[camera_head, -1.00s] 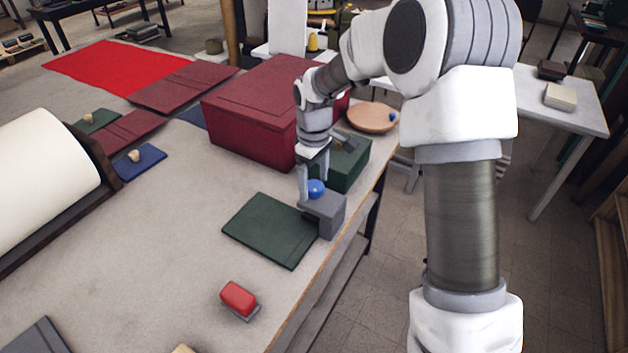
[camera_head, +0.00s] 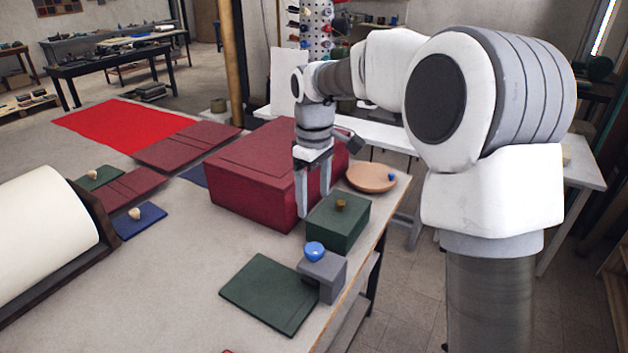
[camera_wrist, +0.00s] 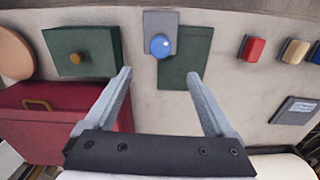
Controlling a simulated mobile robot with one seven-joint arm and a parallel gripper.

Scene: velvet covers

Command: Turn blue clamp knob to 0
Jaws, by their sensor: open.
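The blue clamp knob (camera_head: 314,251) is a round blue ball on top of a grey clamp block (camera_head: 325,277). The block stands at the table's right edge, over a corner of a dark green cover (camera_head: 268,294). In the wrist view the knob (camera_wrist: 160,45) shows beyond the fingertips, roughly midway between them. My gripper (camera_head: 314,212) is open and empty, pointing down behind the knob, close to the dark red box and the green box. It touches nothing that I can make out. No dial marking on the knob is readable.
A green box with a brass knob (camera_head: 341,226) stands behind the clamp. A large dark red box (camera_head: 250,185) is to its left. A wooden bowl (camera_head: 370,178) sits at the back edge. A red-topped block (camera_wrist: 253,49) lies beyond the green cover.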

